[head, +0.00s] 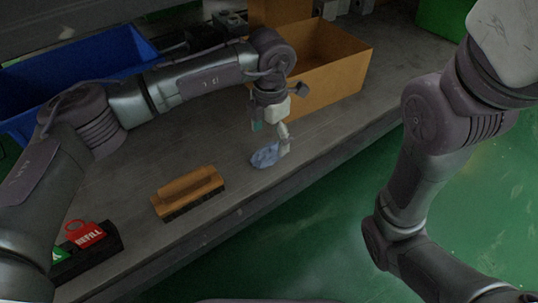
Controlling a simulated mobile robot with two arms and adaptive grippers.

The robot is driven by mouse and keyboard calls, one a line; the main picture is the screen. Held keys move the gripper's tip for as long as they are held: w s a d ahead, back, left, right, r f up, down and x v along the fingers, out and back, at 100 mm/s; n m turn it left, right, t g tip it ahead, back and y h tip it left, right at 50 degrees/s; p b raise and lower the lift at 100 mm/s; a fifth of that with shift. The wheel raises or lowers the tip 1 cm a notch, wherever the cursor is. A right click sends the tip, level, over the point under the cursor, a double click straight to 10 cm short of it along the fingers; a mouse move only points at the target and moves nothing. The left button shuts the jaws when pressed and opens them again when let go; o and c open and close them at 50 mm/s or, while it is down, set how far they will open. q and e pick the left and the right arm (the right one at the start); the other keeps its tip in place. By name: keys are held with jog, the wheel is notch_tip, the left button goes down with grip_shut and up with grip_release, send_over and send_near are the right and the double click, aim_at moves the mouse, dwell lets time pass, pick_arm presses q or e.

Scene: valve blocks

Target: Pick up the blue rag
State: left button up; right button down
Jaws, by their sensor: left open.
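The blue rag (265,156) is a small crumpled light-blue cloth lying on the grey workbench (130,208), near its front edge. My left gripper (273,141) points down right over it, with its fingers open. One pale finger is at the rag's right side and the other is above its left part. I cannot tell whether the fingers touch the cloth. The rag's far side is partly hidden by the gripper. My right arm comes in from the right, but its gripper is not in the picture.
A wooden-backed brush (188,192) lies left of the rag. An open cardboard box (338,75) stands behind the gripper. A blue bin (90,70) is at the back left. A dark holder with a red REFILL tag (86,236) is at the front left. Green floor lies beyond the bench edge.

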aim_at(269, 145)
pick_arm(q)
notch_tip(269, 145, down, 4)
jog(key=b, duration=0.3)
jog(key=shift+a+f, duration=0.15)
jog(key=c, duration=1.1)
jog(key=shift+c, duration=0.2)
jog(key=shift+r, duration=0.2)
